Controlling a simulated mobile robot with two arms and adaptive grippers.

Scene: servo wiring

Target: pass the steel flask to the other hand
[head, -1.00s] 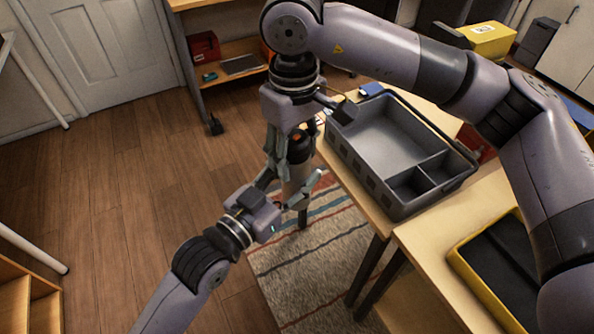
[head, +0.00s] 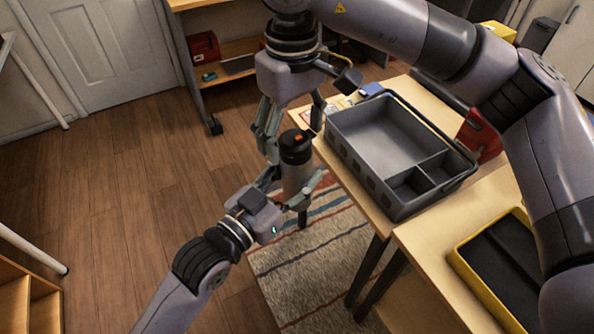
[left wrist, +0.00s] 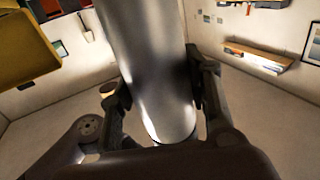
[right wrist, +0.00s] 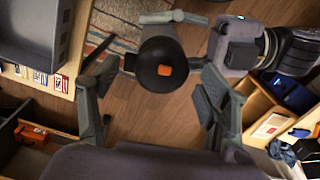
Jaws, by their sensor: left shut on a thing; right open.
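The steel flask (head: 297,172) stands upright in the air, with a black cap and an orange spot on top. My left gripper (head: 294,193) is shut on its lower body. In the left wrist view the flask's steel side (left wrist: 152,75) lies between the fingers. My right gripper (head: 290,128) is open above the flask, pointing down. In the right wrist view the black cap (right wrist: 161,66) shows beyond and between the open fingers, apart from them.
A grey divided tray (head: 375,135) sits on the wooden table (head: 350,187) to the right. A yellow-edged black tray (head: 500,270) is at the lower right. A striped rug (head: 330,270) lies on the floor below the flask. The floor on the left is clear.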

